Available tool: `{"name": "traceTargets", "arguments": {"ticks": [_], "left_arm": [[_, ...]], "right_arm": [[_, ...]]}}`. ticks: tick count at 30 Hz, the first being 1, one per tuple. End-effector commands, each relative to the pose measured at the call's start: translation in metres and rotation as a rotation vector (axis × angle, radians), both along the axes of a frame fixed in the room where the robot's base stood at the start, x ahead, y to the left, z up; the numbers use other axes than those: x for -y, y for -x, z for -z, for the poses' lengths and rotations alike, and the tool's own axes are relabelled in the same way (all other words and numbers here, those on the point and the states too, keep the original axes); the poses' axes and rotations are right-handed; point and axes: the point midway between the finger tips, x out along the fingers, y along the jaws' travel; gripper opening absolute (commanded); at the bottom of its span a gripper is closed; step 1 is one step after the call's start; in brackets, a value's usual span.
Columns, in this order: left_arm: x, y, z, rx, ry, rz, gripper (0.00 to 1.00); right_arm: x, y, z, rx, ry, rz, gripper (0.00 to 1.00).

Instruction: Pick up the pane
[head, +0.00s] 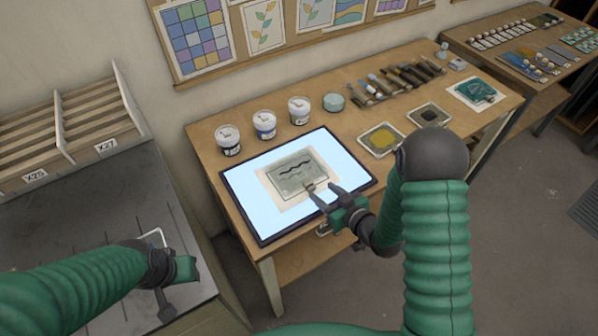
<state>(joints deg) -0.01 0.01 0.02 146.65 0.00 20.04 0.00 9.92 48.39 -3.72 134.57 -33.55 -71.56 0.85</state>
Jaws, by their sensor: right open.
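The pane (287,181) is a grey-green rectangle with a dark wavy line across it. It lies on a cream sheet (268,192) on a lit light box (242,174) with a dark frame. My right gripper (323,190) is open, its two fingers pointing at the pane's near right corner. One fingertip is at or just over the pane's edge; I cannot tell if they touch. My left gripper (178,284) is low at the left, over the grey bench and away from the pane. Its fingertips do not show clearly.
Three paint jars (264,125) and a teal pot (333,102) stand behind the light box. Brushes and tools (395,82) lie at the back right. A slotted rack (100,110) stands left.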

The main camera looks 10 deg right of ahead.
Motion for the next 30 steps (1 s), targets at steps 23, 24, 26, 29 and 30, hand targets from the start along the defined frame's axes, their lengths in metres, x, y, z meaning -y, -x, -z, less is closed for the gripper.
{"name": "traceTargets", "arguments": {"ticks": [23,24,26,29,30], "left_arm": [[0.000,0.000,-0.011,-0.001,0.000,0.000,0.36],[0.000,0.000,-0.011,-0.001,0.000,0.000,0.36],[0.000,0.000,-0.011,-0.001,0.000,0.000,0.36],[0.000,0.000,-0.011,-0.001,0.000,0.000,0.36],[0.000,0.000,-0.011,-0.001,0.000,0.000,0.36]], "right_arm": [[-0.018,-0.041,0.024,-0.001,0.000,0.000,0.18],[-0.018,-0.042,0.024,-0.001,0.001,0.000,0.12],[-0.019,-0.041,0.024,-0.001,0.001,0.000,0.05],[-0.019,-0.041,0.024,-0.002,0.002,0.000,0.00],[-0.019,-0.041,0.024,-0.002,0.002,0.000,0.00]]}}
